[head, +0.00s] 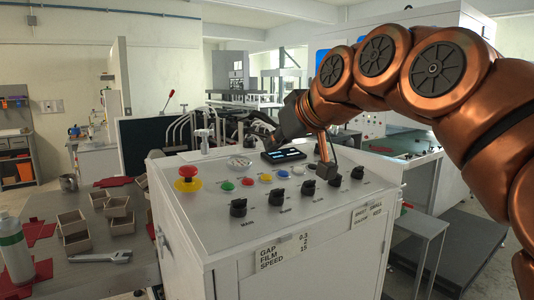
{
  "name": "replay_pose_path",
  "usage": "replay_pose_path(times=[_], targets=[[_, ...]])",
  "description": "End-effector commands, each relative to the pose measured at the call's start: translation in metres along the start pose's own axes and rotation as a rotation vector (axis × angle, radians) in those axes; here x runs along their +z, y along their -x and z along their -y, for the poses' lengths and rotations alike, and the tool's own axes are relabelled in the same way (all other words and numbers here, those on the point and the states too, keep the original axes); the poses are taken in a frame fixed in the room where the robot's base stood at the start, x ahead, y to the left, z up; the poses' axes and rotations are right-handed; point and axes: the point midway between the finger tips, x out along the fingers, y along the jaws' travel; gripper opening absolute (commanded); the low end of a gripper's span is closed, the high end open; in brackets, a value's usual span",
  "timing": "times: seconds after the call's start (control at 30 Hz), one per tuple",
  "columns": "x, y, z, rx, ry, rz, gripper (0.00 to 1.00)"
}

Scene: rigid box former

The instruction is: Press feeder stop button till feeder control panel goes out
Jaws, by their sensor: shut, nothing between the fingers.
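The sloped white console (300,219) carries a row of small push buttons: green (228,186), red (247,181), yellow (266,178), blue (283,173) and a pale one (298,170). A large red mushroom button (187,172) on a yellow base stands at the left. Labels by the buttons are too small to read, so I cannot tell which is the feeder stop. A small black panel (284,156) at the console's back is lit with blue-white readouts.
Several black knobs (284,198) stand along the console's front. The left bench holds open boxes (74,222), a wrench (100,256) and a bottle (14,250). My arm covers the upper right.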

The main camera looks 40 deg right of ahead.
Motion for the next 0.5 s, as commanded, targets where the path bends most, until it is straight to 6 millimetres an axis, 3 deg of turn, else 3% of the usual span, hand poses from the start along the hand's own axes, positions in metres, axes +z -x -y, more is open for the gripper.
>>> replay_pose_path(times=[0.5], targets=[[0.000, -0.090, 0.002, -0.005, 0.000, 0.006, 0.00]])
